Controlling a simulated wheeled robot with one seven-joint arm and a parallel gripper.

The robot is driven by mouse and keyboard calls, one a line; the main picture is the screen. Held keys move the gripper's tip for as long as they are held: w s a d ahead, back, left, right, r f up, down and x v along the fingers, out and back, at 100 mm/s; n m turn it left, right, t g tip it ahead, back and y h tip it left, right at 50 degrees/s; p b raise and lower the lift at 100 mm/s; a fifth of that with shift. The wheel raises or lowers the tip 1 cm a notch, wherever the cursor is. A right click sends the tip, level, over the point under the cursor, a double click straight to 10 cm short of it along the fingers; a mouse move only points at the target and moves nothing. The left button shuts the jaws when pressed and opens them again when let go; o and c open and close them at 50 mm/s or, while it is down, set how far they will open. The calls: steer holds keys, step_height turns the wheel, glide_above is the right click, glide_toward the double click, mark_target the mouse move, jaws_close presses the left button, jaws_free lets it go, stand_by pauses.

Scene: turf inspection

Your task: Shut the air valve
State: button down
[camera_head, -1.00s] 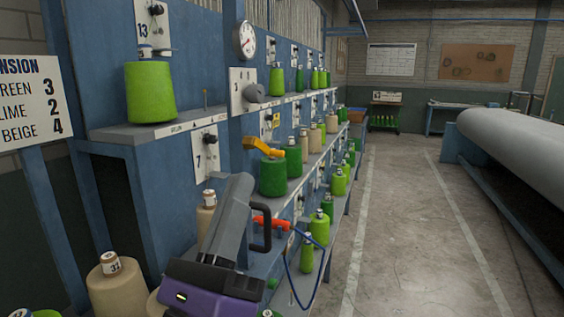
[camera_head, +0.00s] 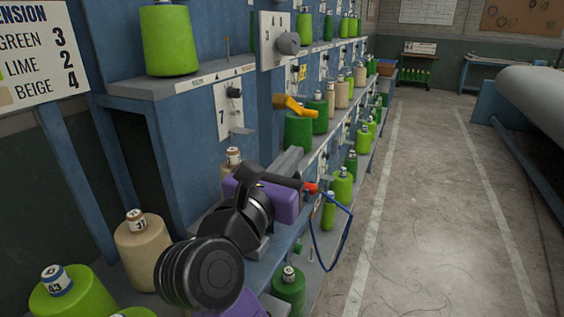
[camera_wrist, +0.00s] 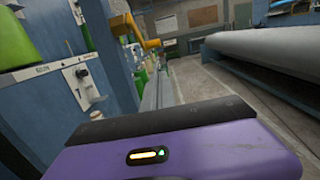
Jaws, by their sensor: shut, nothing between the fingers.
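An orange-red handle (camera_head: 311,187) with a looped blue hose (camera_head: 343,240) shows just right of my wrist in the head view. A yellow lever (camera_head: 293,104) sticks out from the blue frame above and beyond my wrist. It also shows at top centre in the wrist view (camera_wrist: 150,44). I cannot tell for certain which of these is the air valve's handle. My gripper (camera_head: 290,160) is shut and empty, below the yellow lever and partly hidden by my purple and black wrist. I see no contact with the lever. In the wrist view my purple housing fills the bottom.
The blue rack (camera_head: 180,130) with shelves of green and beige thread cones runs along the left. A beige cone (camera_head: 140,250) and lime cones (camera_head: 70,292) stand close by my arm at lower left. The aisle floor (camera_head: 430,200) is clear; a large grey roll (camera_head: 535,95) lies right.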

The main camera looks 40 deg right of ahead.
mark_target(311, 114)
steer(key=x, duration=0.3)
steer(key=shift+d+r+p, duration=0.15)
steer(key=shift+d+p, duration=0.1)
steer(key=shift+p, duration=0.05)
steer(key=shift+w+d+r+p, duration=0.25)
steer(key=shift+d+r+p, duration=0.1)
steer(key=shift+d+r, duration=0.3)
steer(key=shift+w+d+r+p, duration=0.35)
steer(key=shift+d+r, duration=0.15)
steer(key=shift+r, duration=0.3)
steer(key=d+h+b, duration=0.1)
steer(key=b, duration=0.2)
steer(key=d+r+t+h+b, duration=0.1)
steer(key=h+b, duration=0.1)
steer(key=b, duration=0.1)
steer(key=shift+w+r+h, duration=0.25)
steer(key=shift+w+h, duration=0.05)
steer(key=shift+f, duration=0.1)
